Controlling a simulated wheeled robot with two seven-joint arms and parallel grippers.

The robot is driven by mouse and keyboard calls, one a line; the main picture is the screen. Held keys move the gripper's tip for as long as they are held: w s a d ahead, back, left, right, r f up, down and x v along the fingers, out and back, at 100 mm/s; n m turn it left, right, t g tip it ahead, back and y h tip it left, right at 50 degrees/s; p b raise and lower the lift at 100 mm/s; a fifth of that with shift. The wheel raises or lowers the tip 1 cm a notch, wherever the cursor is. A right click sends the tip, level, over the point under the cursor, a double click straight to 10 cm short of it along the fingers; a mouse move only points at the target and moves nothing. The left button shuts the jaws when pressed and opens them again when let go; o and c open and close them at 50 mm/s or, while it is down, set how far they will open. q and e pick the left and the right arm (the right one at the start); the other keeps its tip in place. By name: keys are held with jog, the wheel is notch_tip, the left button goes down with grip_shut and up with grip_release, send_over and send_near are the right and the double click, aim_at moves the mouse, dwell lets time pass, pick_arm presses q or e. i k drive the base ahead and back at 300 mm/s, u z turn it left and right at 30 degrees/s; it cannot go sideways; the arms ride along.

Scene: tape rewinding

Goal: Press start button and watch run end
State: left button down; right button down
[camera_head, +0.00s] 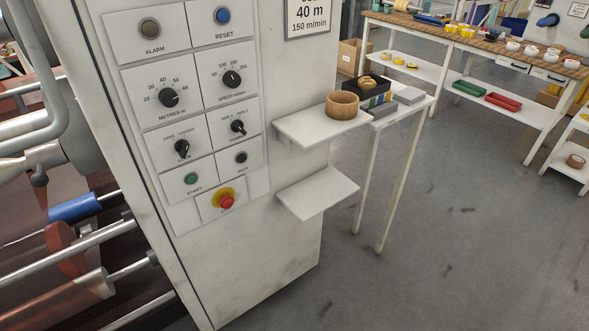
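The green start button (191,179) sits low on the left of the control panel (218,154), above the word START. It looks unlit. A dark button (241,157) is to its right, and a red emergency stop on a yellow ring (227,202) is below. Above are the metres dial (168,97), the speed dial (231,79), two selector switches, a brown-grey alarm lamp (150,28) and a blue reset button (222,16). The rewinding machine's rollers (75,207) show at the left. Neither gripper is in view.
Two white shelves (317,193) jut from the cabinet's right side; the upper one holds a tan ring (342,104). A small side table (407,108) with boxes stands beside it. A long workbench (480,45) is at the back.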

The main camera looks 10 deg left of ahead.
aim_at(191, 179)
jog(key=z, duration=0.65)
jog(key=i, duration=0.75)
jog(key=u, duration=2.2)
